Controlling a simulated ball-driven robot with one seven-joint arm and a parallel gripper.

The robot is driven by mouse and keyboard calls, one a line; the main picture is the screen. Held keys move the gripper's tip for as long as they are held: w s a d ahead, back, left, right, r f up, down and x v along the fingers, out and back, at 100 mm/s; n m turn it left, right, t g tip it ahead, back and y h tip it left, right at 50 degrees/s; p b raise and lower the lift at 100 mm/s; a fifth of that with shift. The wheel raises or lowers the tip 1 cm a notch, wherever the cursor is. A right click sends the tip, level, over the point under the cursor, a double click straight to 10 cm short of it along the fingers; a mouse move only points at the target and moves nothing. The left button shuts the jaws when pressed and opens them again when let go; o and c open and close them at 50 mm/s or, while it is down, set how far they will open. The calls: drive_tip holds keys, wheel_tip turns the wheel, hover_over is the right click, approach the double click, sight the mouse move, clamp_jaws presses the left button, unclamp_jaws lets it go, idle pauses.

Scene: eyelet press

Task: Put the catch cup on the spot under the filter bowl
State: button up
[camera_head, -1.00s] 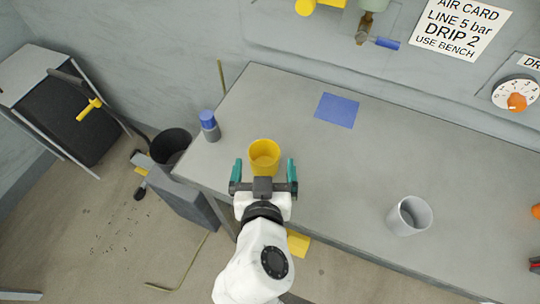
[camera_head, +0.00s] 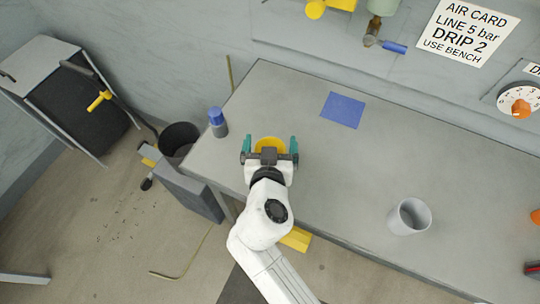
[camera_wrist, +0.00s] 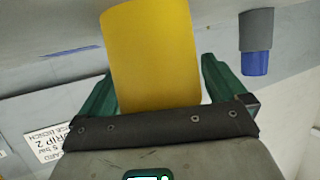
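A yellow cup (camera_head: 270,143) stands on the bench near its left end, partly hidden by my gripper. My gripper (camera_head: 270,148) is open, with one teal finger on each side of the cup. In the wrist view the yellow cup (camera_wrist: 153,55) rises between the fingers, with its far end cut off by the frame. A grey cup (camera_head: 409,216) stands farther right; which cup is the catch cup is not marked. A blue square spot (camera_head: 342,110) lies on the bench near the wall. The pale green filter bowl (camera_head: 382,6) hangs above it, cut off by the frame.
A grey bottle with a blue cap (camera_head: 217,122) stands left of my gripper. A valve with a blue handle (camera_head: 392,47) hangs below the bowl. The bench (camera_head: 330,170) is clear between the yellow cup and the blue spot.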

drive_tip(key=shift+r, duration=0.1)
drive_tip(key=c, duration=1.1)
